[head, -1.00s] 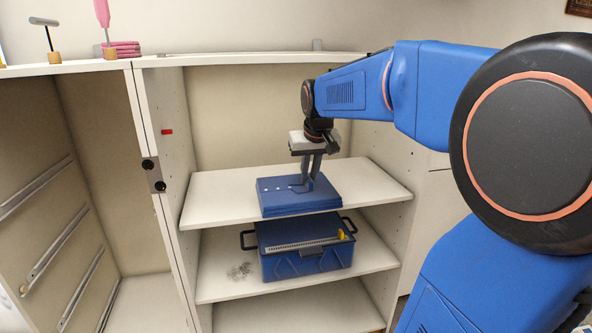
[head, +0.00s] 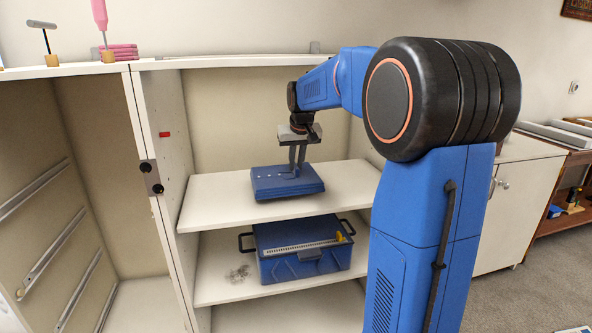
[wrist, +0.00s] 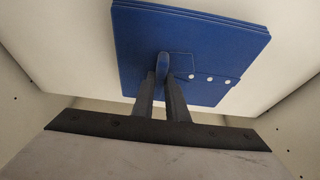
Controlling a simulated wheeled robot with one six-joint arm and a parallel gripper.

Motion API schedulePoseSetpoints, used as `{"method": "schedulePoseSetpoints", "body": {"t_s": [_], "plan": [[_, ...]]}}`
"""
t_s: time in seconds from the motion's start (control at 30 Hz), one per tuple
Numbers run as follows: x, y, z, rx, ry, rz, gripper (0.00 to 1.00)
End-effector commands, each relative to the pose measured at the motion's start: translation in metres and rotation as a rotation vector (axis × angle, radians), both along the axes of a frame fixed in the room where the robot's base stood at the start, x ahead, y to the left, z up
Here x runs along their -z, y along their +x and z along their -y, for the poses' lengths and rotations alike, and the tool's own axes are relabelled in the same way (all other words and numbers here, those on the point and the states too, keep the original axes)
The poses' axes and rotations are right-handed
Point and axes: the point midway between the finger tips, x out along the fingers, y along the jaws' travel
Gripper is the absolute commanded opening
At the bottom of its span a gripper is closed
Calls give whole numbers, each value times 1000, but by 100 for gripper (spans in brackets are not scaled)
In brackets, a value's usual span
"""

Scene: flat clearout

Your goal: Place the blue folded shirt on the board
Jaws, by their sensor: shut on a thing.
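The blue folded shirt (head: 270,186) is at the upper shelf of the open cabinet, flat and square with a row of pale buttons. My gripper (head: 296,172) points down and is shut on a raised bit of the shirt near its middle. The wrist view shows the fingers (wrist: 162,75) pinching it beside the buttons, with the shirt (wrist: 200,40) spread below. Whether the shirt touches the shelf or hangs just above it is hard to tell. I cannot make out a separate board in these views.
The upper shelf (head: 215,205) has bare room around the shirt. A blue toolbox (head: 300,262) with a yellow item on its lid stands on the shelf below, beside small clear bits. Cabinet side walls flank the shelf. A pink-handled tool (head: 100,15) stands on top.

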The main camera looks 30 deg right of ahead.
Motion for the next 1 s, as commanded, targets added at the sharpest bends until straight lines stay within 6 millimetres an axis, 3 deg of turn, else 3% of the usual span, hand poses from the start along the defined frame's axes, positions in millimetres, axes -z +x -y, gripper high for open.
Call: {"method": "schedulePoseSetpoints", "body": {"t_s": [0.17, 0.53, 0.57, 0.6, 1.0], "plan": [[21, -1, 0, 0, 0, -1, 0], [25, 0, 0, 0, 0, 0, 0], [25, 0, 0, 0, 0, 0, 20], [25, 0, 0, 0, 0, 0, 30], [20, -1, 0, 0, 0, 0, 32]]}}
